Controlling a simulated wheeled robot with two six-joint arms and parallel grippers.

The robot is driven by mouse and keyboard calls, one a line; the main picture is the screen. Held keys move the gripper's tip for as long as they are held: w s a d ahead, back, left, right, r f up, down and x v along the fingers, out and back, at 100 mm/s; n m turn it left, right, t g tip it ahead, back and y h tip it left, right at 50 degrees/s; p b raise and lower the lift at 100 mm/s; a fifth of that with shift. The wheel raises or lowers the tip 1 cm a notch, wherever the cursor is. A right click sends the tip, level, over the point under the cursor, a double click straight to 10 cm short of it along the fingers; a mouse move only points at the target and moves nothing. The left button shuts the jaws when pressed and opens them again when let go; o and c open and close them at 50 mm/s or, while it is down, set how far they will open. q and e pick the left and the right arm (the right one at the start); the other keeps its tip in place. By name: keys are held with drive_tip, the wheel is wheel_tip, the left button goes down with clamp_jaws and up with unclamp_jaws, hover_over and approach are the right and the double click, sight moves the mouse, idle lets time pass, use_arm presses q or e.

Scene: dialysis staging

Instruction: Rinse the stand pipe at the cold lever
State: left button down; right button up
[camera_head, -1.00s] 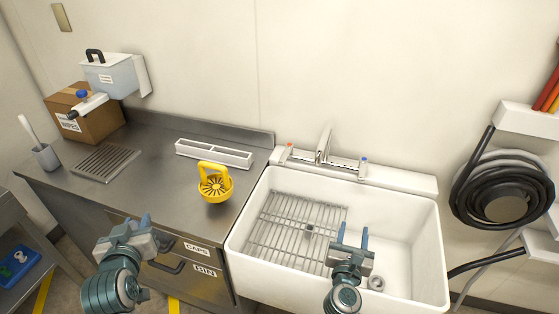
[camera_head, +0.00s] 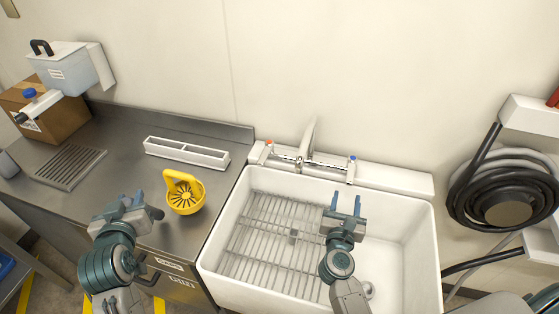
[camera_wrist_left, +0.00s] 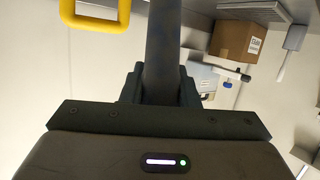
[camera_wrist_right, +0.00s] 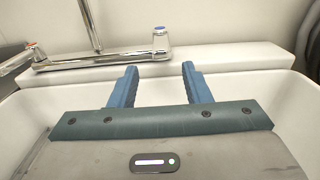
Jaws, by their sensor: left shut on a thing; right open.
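My left gripper (camera_head: 131,203) is shut on a dark grey pipe, which stands out between its jaws in the left wrist view (camera_wrist_left: 162,50). The spout (camera_head: 308,140) rises at the tap's middle.
The white sink (camera_head: 420,255) has a wire rack (camera_head: 265,245) on its left side. A yellow handled holder (camera_head: 185,195) stands on the counter near the left gripper. A white divided tray (camera_head: 187,153) lies behind it. A black hose coil (camera_head: 500,205) hangs on the right.

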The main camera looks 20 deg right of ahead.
sight(352, 164)
drive_tip(key=x, duration=1)
drive_tip(key=shift+w+d+r+p, duration=0.1)
drive_tip(key=shift+w+d+p, duration=0.2)
drive_tip(key=shift+c, duration=0.4)
clamp_jaws()
